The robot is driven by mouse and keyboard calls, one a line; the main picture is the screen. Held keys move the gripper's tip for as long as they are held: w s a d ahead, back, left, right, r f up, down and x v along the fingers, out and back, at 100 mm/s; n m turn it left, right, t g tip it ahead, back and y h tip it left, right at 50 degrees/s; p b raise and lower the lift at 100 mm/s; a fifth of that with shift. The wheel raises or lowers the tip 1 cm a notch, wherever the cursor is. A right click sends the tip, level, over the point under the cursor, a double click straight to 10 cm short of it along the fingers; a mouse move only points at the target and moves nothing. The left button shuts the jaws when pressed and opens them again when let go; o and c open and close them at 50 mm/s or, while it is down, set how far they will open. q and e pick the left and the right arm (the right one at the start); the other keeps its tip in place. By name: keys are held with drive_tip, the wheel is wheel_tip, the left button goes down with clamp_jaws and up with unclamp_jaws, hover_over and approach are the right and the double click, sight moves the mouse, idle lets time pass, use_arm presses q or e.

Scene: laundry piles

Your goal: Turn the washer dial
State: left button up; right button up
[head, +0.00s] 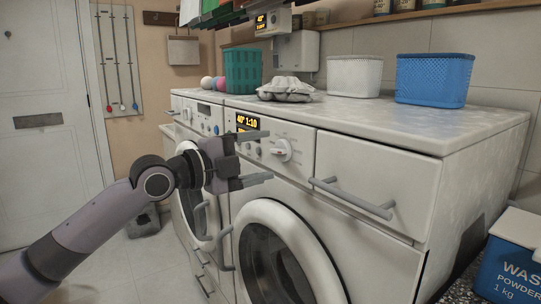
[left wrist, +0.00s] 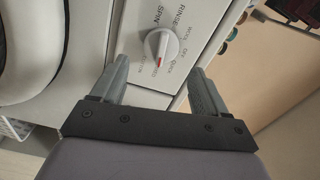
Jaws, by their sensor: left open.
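The washer dial (head: 281,151) is a white round knob with a red mark on the front panel of the nearer washer (head: 332,237). In the left wrist view the dial (left wrist: 159,46) shows its red pointer line, with printed labels such as SPIN and RINSE around it. My left gripper (head: 266,156) is open in front of the panel, to the left of the dial in the head view. In the left wrist view the fingers of my left gripper (left wrist: 159,68) point toward the dial, which appears between and just beyond the tips. No contact is visible. My right gripper is not in view.
A lit display (head: 248,123) sits left of the dial. A grey drawer handle (head: 351,197) sticks out to the right. Baskets, including a blue one (head: 434,79), stand on the counter (head: 375,116). A powder box (head: 512,262) is at the lower right.

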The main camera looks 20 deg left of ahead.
use_arm(q)
drive_tip(key=shift+v, duration=1.7)
drive_tip(key=s+d+f+n+y, duration=0.1)
drive_tip(key=s+d+f+n, duration=0.15)
drive_tip(key=f, duration=0.65)
drive_tip(key=s+d+f+n+g+y, duration=0.1)
drive_tip(key=f+n, duration=0.3)
drive_tip(key=f, duration=0.5)
drive_tip(key=s+d+f+n+y, duration=0.15)
drive_tip(key=f+n, duration=0.25)
drive_tip(key=f, duration=0.5)
drive_tip(key=s+a+f+n+g+y, duration=0.25)
drive_tip(key=s+f+n+y, duration=0.25)
drive_tip(key=s+f+n, duration=1.1)
drive_tip(key=s+a+r+m+p, duration=0.1)
drive_tip(key=s+r+m+p, duration=0.4)
drive_tip(key=p, duration=0.9)
wheel_tip(320, 180, up, 2)
drive_tip(key=shift+s+r, duration=0.15)
drive_tip(key=shift+s, duration=0.3)
